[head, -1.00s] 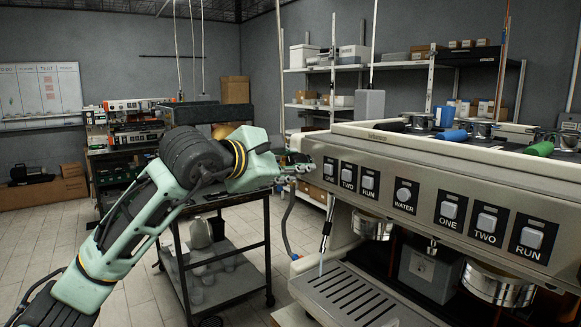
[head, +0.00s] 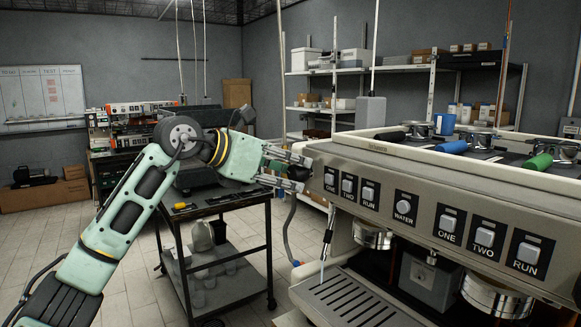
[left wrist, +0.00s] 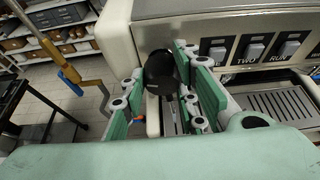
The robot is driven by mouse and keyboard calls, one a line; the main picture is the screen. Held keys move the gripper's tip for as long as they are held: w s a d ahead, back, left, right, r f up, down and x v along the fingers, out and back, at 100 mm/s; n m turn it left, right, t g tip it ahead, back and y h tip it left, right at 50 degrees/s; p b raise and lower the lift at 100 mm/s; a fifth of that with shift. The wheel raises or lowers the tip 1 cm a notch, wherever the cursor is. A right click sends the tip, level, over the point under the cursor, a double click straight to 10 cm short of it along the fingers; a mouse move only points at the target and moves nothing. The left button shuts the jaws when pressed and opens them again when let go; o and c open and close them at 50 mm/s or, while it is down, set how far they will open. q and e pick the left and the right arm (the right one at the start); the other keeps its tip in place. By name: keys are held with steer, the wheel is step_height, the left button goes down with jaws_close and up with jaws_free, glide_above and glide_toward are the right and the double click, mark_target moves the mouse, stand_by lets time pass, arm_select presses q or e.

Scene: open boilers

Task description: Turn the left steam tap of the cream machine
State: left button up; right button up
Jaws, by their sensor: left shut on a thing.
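The cream machine (head: 385,172) fills the right of the head view, with its labelled button panel facing me. My left gripper (head: 306,174) is at the left end of this panel, its two fingers pointing right. In the left wrist view, a round black knob, the left steam tap (left wrist: 159,68), sits between the two green-padded fingers. The gripper is shut on this knob. In the head view the fingers and the machine's corner hide most of the tap. My right gripper is not in view.
A steam wand (head: 327,240) hangs under the machine's left end, above the drip tray (head: 345,300). A dark trolley (head: 225,200) stands behind my left arm. Brass-coloured piping (left wrist: 70,72) shows left of the fingers in the left wrist view.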

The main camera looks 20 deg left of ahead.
arm_select(q)
steer(key=shift+w+a+r+n+g+h+p, duration=0.15)
steer(key=shift+a+n+h+p, duration=0.15)
steer(key=shift+n, duration=0.3)
steer(key=shift+a+r+n+g+h+p, duration=0.1)
steer(key=shift+n+g+h+p, duration=0.1)
steer(key=shift+n+h, duration=0.3)
steer(key=shift+d+f+n, duration=0.1)
steer(key=shift+n, duration=0.2)
steer(key=o, duration=0.9)
steer(key=shift+o, duration=0.7)
steer(key=shift+w+f, duration=0.1)
steer(key=shift+f, duration=0.15)
steer(key=shift+r, duration=0.1)
steer(key=v, duration=1.2)
steer(key=shift+w, duration=0.1)
